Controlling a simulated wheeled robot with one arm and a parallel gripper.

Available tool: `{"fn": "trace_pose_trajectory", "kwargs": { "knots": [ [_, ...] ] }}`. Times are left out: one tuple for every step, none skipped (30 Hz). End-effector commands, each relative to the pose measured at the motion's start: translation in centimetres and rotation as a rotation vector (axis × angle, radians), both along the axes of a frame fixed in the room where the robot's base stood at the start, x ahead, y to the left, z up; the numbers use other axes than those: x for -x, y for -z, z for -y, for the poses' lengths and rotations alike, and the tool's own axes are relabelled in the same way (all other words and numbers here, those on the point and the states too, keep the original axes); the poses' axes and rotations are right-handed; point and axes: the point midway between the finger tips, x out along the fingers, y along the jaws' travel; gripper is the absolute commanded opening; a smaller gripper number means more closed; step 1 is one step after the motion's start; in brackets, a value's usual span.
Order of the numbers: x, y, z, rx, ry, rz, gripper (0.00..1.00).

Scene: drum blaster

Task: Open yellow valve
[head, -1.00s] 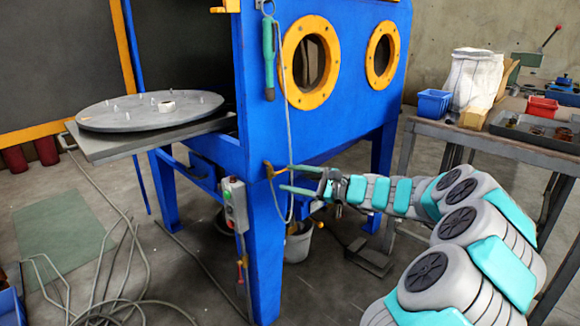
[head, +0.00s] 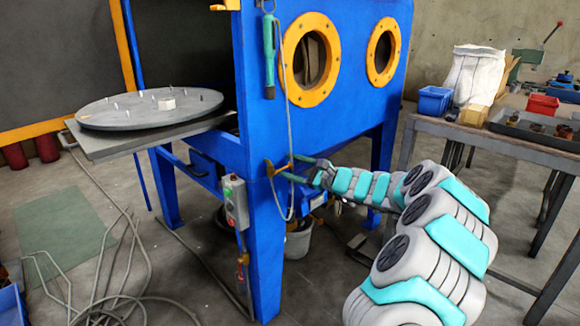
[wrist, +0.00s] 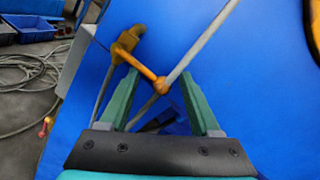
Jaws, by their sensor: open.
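The yellow valve (head: 269,168) is on the front corner of the blue cabinet (head: 310,130). In the wrist view, the yellow valve (wrist: 128,40) has a body at upper left and a lever slanting down right to a round knob. My gripper (head: 288,167) has green fingers and is open at the valve. In the wrist view, my gripper (wrist: 159,75) has one fingertip on each side of the lever, with the knob near the right finger. Whether either finger touches the lever, I cannot tell.
A grey hose (head: 283,120) hangs from a green nozzle tool (head: 269,60) and passes by the valve. A grey control box (head: 235,202) is on the cabinet leg below left. A worktable (head: 490,130) with bins stands right. A bucket (head: 299,241) is under the cabinet.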

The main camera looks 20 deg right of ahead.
Motion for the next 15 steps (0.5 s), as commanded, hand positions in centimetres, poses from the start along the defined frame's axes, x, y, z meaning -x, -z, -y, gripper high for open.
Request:
{"fn": "trace_pose_trajectory", "kwargs": {
  "knots": [
    [0.0, 0.01, -0.01, 0.0, 0.0, 0.0, 0.64],
    [0.0, 0.0, 0.0, 0.0, 0.0, 0.0, 0.64],
    [0.01, 0.01, 0.0, 0.0, 0.0, 0.0, 0.64],
    [0.01, 0.01, 0.0, 0.0, 0.0, 0.0, 0.64],
    [0.01, 0.01, 0.0, 0.0, 0.0, 0.0, 0.64],
    [0.03, 0.01, 0.0, 0.0, 0.0, 0.0, 0.6],
    [0.02, 0.02, 0.0, 0.0, 0.0, 0.0, 0.56],
    [0.02, 0.01, 0.0, 0.0, 0.0, 0.0, 0.53],
    [0.03, 0.01, 0.0, 0.0, 0.0, 0.0, 0.48],
    [0.03, 0.01, 0.0, 0.0, 0.0, 0.0, 0.45],
    [0.03, 0.01, 0.0, 0.0, 0.0, 0.0, 0.42],
    [0.03, 0.02, 0.01, 0.0, 0.0, 0.0, 0.37],
    [0.03, 0.02, 0.01, 0.0, 0.0, 0.0, 0.34],
    [0.04, 0.02, 0.0, 0.0, 0.0, 0.0, 0.3],
    [0.03, 0.01, 0.0, 0.0, 0.0, 0.0, 0.26]
  ]
}}
